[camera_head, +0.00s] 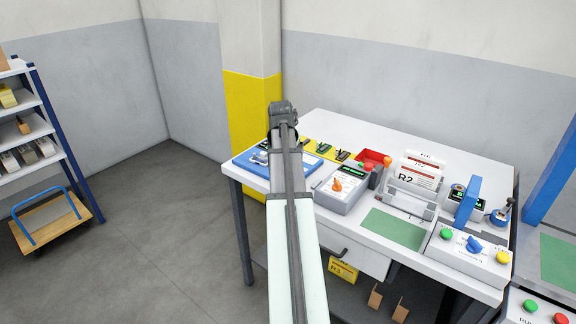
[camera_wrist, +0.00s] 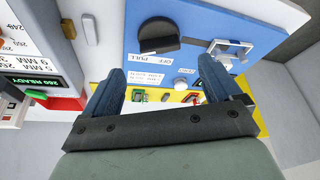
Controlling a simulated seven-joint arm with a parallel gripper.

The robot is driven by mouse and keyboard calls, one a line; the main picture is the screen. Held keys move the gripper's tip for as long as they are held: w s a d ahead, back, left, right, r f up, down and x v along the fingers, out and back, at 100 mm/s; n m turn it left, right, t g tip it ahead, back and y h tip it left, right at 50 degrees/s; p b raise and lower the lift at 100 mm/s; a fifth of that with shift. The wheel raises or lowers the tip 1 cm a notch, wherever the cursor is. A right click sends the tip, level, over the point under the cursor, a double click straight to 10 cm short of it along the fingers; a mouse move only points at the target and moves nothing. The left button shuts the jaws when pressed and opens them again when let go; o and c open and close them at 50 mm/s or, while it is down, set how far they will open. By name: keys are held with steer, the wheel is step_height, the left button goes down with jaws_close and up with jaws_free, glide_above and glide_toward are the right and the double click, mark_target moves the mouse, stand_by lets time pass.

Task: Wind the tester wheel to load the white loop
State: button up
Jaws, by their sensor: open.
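The blue tester (camera_wrist: 195,14) fills the upper middle of the wrist view. A dark rounded part (camera_wrist: 157,36), possibly its wheel, stands up from it beside the "OFF PULL" print. A pale frame-like fitting (camera_wrist: 230,50) is at its right; I cannot tell whether the white loop is on it. My gripper (camera_wrist: 160,84) has its two blue fingers spread wide, with nothing held between them. The dark part lies beyond the fingers, apart from them. In the head view the tester (camera_head: 243,165) shows at the table's left end, partly behind my arm, and my fingers are hidden.
A yellow strip (camera_head: 318,147) with small green devices lies behind the tester. A grey box with an orange knob (camera_head: 337,186), a red bin (camera_head: 374,157) and a paper rack (camera_head: 409,202) stand to the right on the white table (camera_head: 350,128). A green mat (camera_head: 393,229) is bare.

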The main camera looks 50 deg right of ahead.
steer(key=shift+x, duration=3.4)
steer(key=c, duration=1.1)
steer(key=shift+o, duration=0.2)
steer(key=shift+w+m+g, duration=0.1)
steer(key=shift+m+g, duration=0.2)
steer(key=shift+m, duration=0.6)
steer(key=o, duration=1.1)
steer(key=shift+c, duration=0.2)
steer(key=shift+r, duration=0.1)
